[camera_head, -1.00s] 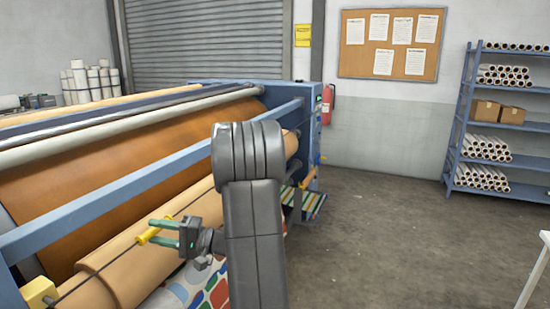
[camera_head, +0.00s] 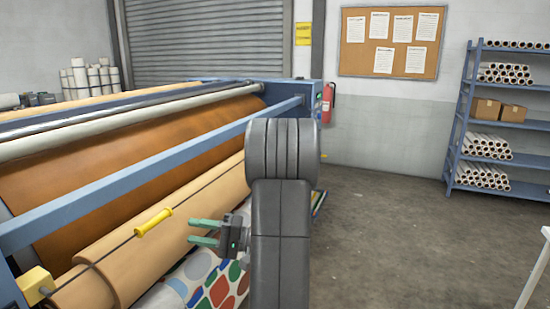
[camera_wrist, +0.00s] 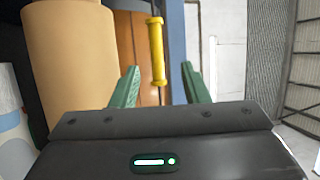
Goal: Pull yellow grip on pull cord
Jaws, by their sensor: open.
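The yellow grip (camera_head: 153,222) sits on the dark pull cord (camera_head: 110,254), which runs slantwise along the front of the press. The cord goes from a yellow box (camera_head: 36,285) at lower left up toward the right, where my arm hides part of it. My gripper (camera_head: 191,232) is open and empty, with green fingers pointing left. It is to the right of the grip and a little lower in the picture, apart from it.
The blue rail (camera_head: 150,178) of the press runs above the cord. A tan roll (camera_head: 205,208) lies behind the cord, and patterned fabric (camera_head: 205,285) is below. Open floor (camera_head: 390,230) lies to the right, with a blue shelf (camera_head: 455,145) by the wall.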

